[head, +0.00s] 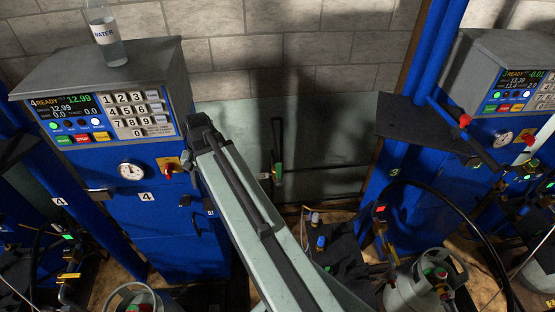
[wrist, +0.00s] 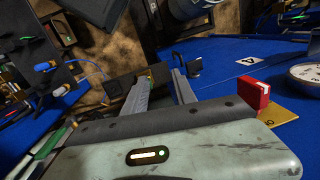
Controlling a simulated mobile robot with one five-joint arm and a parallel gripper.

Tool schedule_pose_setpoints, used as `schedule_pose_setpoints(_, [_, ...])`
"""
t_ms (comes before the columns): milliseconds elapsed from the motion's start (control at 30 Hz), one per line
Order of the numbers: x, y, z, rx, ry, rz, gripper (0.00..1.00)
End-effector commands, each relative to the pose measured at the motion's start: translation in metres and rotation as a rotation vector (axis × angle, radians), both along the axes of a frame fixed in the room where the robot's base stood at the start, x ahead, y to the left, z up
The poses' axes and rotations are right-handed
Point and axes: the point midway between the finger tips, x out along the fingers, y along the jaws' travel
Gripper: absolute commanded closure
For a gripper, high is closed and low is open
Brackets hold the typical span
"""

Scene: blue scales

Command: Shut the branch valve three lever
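No lever is clearly marked as branch valve three, so I cannot tell which one it is. A red-ended lever (head: 465,120) stands out near the right post, above a label reading 3 (head: 395,171). A dark upright part with a green piece (head: 278,172) is by the back wall. In the wrist view my gripper (wrist: 163,75) is open, its two fingers apart with nothing seen between them. It is over the blue front of station 4, left of a red valve handle (wrist: 255,95) on a yellow plate. In the head view my arm hides the gripper.
The station 4 cabinet (head: 160,225) stands left with a keypad, gauge (head: 131,171) and water bottle (head: 107,38) on top. A second cabinet (head: 485,70) is right. Hoses, a dark stand (head: 335,250) and a gas cylinder (head: 420,290) crowd the lower right.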

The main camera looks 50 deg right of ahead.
Motion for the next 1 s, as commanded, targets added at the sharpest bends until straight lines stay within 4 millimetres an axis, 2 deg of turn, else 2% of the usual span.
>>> schedule_pose_setpoints(33, [-0.005,-0.028,0.0,0.025,0.009,-0.123,0.67])
schedule_pose_setpoints(167, [-0.028,-0.1,0.001,0.112,0.043,-0.499,0.67])
schedule_pose_setpoints(300, [-0.07,-0.184,0.006,0.228,0.09,-0.959,0.67])
schedule_pose_setpoints(400, [-0.101,-0.228,0.01,0.304,0.12,-1.219,0.67])
schedule_pose_setpoints(433, [-0.108,-0.237,0.011,0.319,0.127,-1.274,0.67])
schedule_pose_setpoints(500, [-0.12,-0.252,0.013,0.351,0.14,-1.373,0.67])
schedule_pose_setpoints(600, [-0.13,-0.263,0.014,0.374,0.15,-1.447,0.67])
schedule_pose_setpoints(833, [-0.131,-0.264,0.01,0.38,0.154,-1.464,0.67])
schedule_pose_setpoints(1000, [-0.127,-0.259,-0.011,0.379,0.153,-1.461,0.67])
